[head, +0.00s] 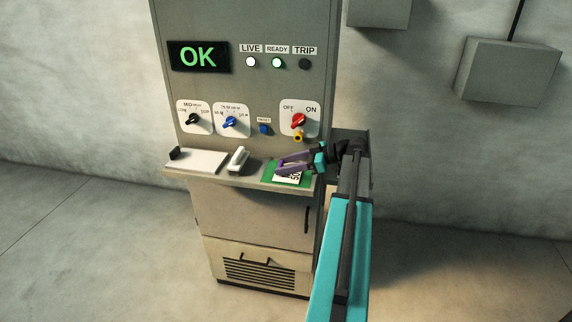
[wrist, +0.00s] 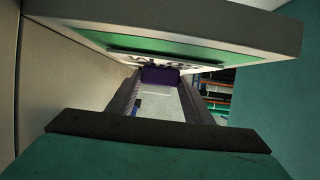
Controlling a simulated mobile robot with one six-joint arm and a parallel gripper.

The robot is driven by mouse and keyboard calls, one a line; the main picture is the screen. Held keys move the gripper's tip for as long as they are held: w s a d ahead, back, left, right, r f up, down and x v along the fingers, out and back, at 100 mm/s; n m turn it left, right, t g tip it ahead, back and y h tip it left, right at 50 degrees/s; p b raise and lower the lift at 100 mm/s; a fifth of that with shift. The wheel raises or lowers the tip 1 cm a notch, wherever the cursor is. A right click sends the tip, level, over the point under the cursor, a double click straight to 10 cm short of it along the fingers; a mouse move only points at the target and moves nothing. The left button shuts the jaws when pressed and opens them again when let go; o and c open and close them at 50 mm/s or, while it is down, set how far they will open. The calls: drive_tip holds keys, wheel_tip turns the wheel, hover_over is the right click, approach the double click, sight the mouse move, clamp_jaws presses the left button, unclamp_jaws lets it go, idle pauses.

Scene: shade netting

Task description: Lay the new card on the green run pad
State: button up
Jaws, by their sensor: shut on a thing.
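The new card, white with black marks (head: 290,178), is over the green run pad (head: 268,178) at the right end of the panel's shelf. My gripper (head: 283,164) reaches in from the right with its purple fingers at the card and is shut on it. In the wrist view, the fingers (wrist: 161,76) meet the marked edge of the card beside the green pad (wrist: 200,50). Part of the card and pad is hidden by the fingers. I cannot tell whether the card rests flat on the pad or is slightly above it.
A white plate (head: 205,162) with a black block (head: 175,153) is at the shelf's left. A pale upright handle (head: 238,158) stands between plate and pad. Above are knobs, including a red one (head: 299,120), and an OK display (head: 198,57). LIVE and READY lamps are lit.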

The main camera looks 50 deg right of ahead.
drive_tip(key=shift+f, duration=0.15)
drive_tip(key=o, duration=1)
drive_tip(key=shift+r, duration=0.25)
drive_tip(key=shift+s+d, duration=0.2)
drive_tip(key=shift+s, duration=0.1)
drive_tip(key=b+v, duration=0.4)
drive_tip(key=v, duration=0.7)
drive_tip(key=shift+s+r, duration=0.1)
drive_tip(key=shift+s, duration=0.05)
